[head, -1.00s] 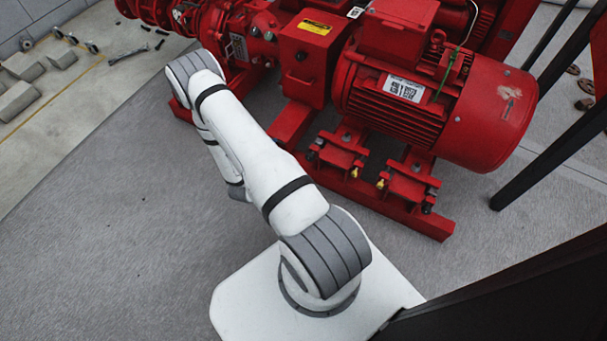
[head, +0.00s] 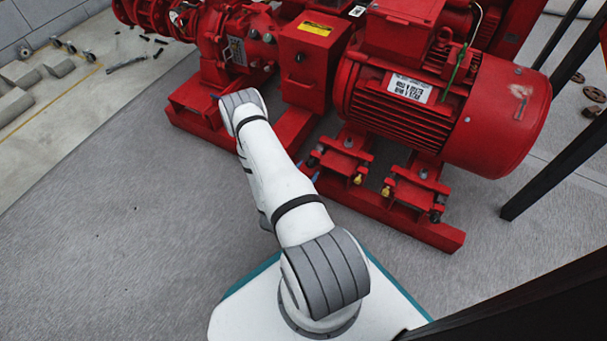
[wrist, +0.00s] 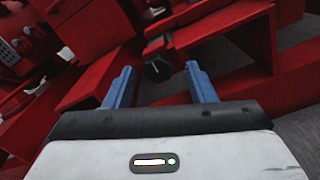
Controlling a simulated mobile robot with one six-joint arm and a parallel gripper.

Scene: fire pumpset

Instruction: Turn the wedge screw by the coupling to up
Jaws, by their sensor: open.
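The wedge screw has a round black head (wrist: 157,70) with a thin pale mark across it. In the wrist view it sits at the end of a red block under the machine, ahead of my gripper (wrist: 160,74). My gripper's two blue fingers are apart, one to each side of the screw head in the picture, with nothing held between them. Whether they reach to its depth I cannot tell. In the head view a dark screw end (head: 312,161) shows at the motor foot nearest the coupling guard (head: 308,62); my arm hides most of the gripper there.
The red motor (head: 445,110) stands on a red base frame (head: 425,225). Another foot with brass and dark screws (head: 410,190) is to the right. Black posts (head: 560,155) stand at the right. The grey floor (head: 110,240) at the left is clear.

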